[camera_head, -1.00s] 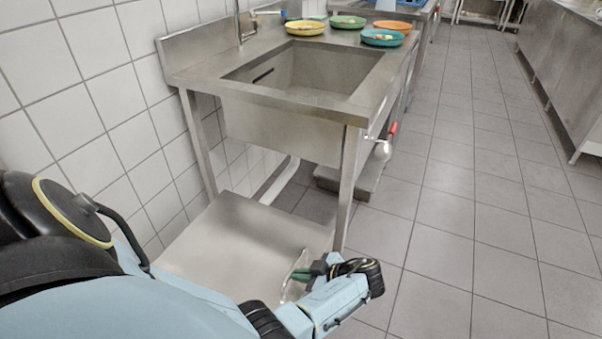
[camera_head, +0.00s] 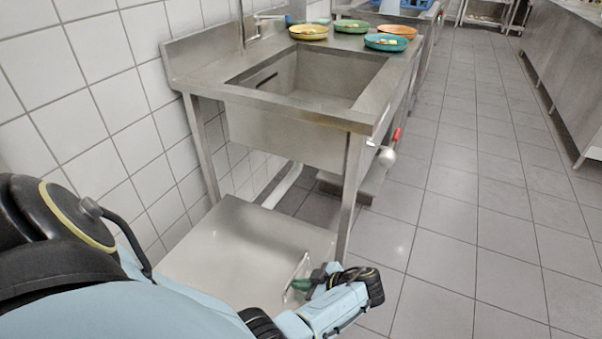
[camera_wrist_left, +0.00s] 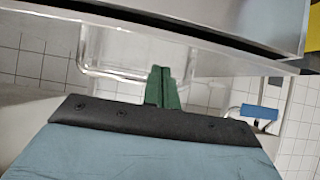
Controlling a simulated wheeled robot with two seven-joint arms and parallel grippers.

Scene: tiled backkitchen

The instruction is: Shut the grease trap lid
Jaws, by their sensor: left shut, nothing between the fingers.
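The grease trap under the sink shows its flat steel lid (camera_head: 235,250) in the head view. A thin bar handle (camera_head: 296,272) stands at the lid's right side. My left gripper (camera_head: 302,284), with green fingers, is at this handle, low at the lid's right edge. In the left wrist view its fingers (camera_wrist_left: 162,88) are shut with nothing between them, and the clear-looking handle loop (camera_wrist_left: 115,72) is just beyond them. A steel edge with a dark gap (camera_wrist_left: 215,35) crosses the top there; I cannot tell how far the lid is open. My right gripper is out of view.
The steel sink (camera_head: 300,85) stands above the trap, and its front leg (camera_head: 352,185) rises close behind my gripper. Plates with food (camera_head: 386,42) stand on the sink top. A red-handled valve (camera_head: 392,145) sticks out at the side. Tiled floor (camera_head: 450,220) to the right is clear.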

